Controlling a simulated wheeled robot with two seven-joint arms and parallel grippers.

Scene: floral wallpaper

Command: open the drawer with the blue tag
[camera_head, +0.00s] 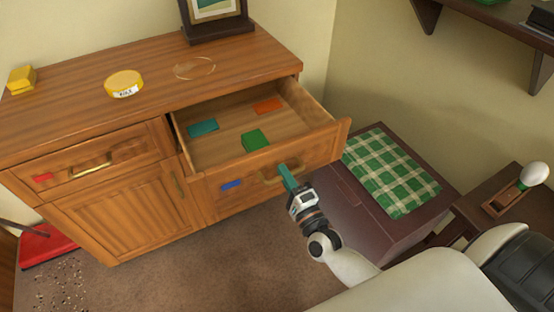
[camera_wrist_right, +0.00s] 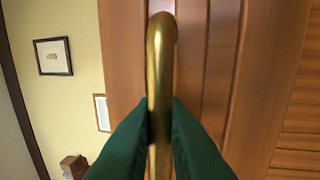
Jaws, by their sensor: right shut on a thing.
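The drawer with the blue tag (camera_head: 231,184) stands pulled out from the right side of the wooden cabinet, its inside in view. Its front panel (camera_head: 212,195) bears a handle that my right gripper (camera_head: 286,174) largely covers in the head view. In the right wrist view the green fingers (camera_wrist_right: 160,125) are shut on the brass handle (camera_wrist_right: 160,70), one on each side of it. Inside the drawer lie a teal piece (camera_head: 203,128), an orange piece (camera_head: 268,105) and a green block (camera_head: 255,140). My left gripper is not in view.
A shut drawer with a red tag (camera_head: 42,178) is at the left, above a cabinet door (camera_head: 120,218). The cabinet top holds a yellow tin (camera_head: 124,83), a yellow block (camera_head: 21,79) and a picture frame (camera_head: 217,30). A dark chest with a green checked cloth (camera_head: 390,170) stands close at the right.

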